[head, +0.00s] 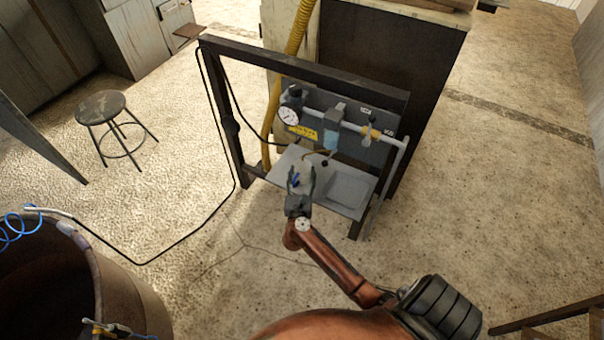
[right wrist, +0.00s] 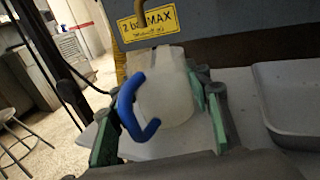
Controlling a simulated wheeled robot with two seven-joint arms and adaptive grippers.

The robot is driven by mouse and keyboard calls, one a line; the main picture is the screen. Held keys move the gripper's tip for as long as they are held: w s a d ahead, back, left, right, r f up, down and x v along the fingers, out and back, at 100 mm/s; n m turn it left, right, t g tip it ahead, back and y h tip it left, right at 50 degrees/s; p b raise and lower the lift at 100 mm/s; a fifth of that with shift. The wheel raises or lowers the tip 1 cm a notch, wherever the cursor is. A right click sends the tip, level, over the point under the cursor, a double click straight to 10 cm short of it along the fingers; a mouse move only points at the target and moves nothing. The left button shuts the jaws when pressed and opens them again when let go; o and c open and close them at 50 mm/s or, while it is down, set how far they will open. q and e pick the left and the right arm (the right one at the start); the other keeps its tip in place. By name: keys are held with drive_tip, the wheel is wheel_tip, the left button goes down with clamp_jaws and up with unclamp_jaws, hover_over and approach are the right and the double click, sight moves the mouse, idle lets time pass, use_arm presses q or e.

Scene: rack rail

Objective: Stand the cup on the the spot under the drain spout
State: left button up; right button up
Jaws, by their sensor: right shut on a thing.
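The cup (right wrist: 165,100) is whitish with a blue handle (right wrist: 132,105); in the right wrist view it looks upright. My right gripper (head: 301,178) is shut on it, its green-padded fingers on either side of the cup. In the head view the cup is small and mostly covered by the gripper, over the left part of the pale shelf. A thin brass-coloured spout (right wrist: 141,14) hangs behind the cup's top in the right wrist view. The spot under it is hidden, and I cannot tell whether the cup touches the shelf. My left gripper is not in view.
The pale shelf (head: 288,163) has a shallow grey tray (head: 347,188) right of the cup. Behind it stand a panel with a gauge (head: 289,115), a pipe and a yellow label (right wrist: 148,23), inside a dark frame (head: 222,95). A barrel (head: 140,300) and stool (head: 101,106) are left.

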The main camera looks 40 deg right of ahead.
drive_tip(key=shift+f+b, duration=0.3)
drive_tip(key=shift+f, duration=0.2)
drive_tip(key=o, duration=1.2)
drive_tip(key=shift+o, duration=0.2)
drive_tip(key=shift+a, duration=0.1)
drive_tip(key=v, duration=1.2)
